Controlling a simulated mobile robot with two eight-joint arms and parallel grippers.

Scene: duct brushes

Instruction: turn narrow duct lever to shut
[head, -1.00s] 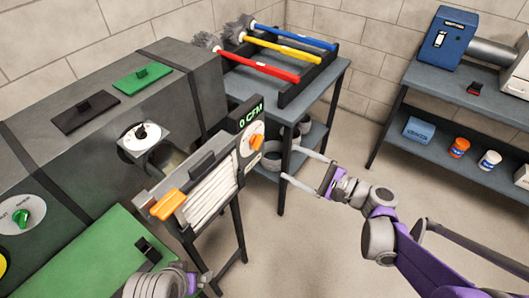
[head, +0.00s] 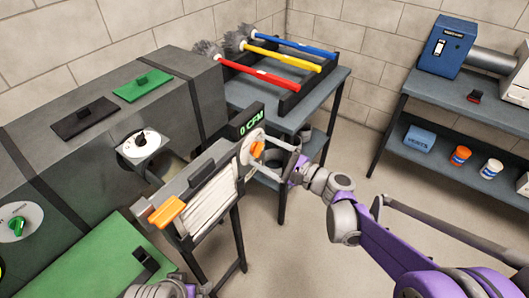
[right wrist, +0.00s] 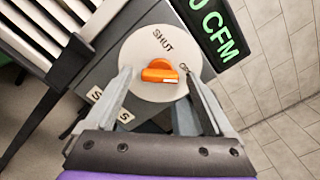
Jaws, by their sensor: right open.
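An orange lever (head: 257,148) sits on a round white dial (head: 246,152) at the right end of the grey filter box, below the "0 CFM" display. In the right wrist view the orange lever (right wrist: 160,72) lies roughly sideways on the dial (right wrist: 150,90); "SHUT" is printed near the dial's top. My right gripper (head: 256,153) is open, its fingers on either side of the lever; in the right wrist view (right wrist: 157,76) both fingers seem apart from it. A second white dial with a black knob (head: 140,139) is on the duct. My left gripper (head: 190,290) is partly cut off at the bottom.
An orange handle (head: 167,213) is at the box's left end. A rack (head: 292,100) with red, yellow and blue brushes stands on the table behind. A green surface (head: 95,262) lies at lower left. A shelf (head: 440,157) is on the right.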

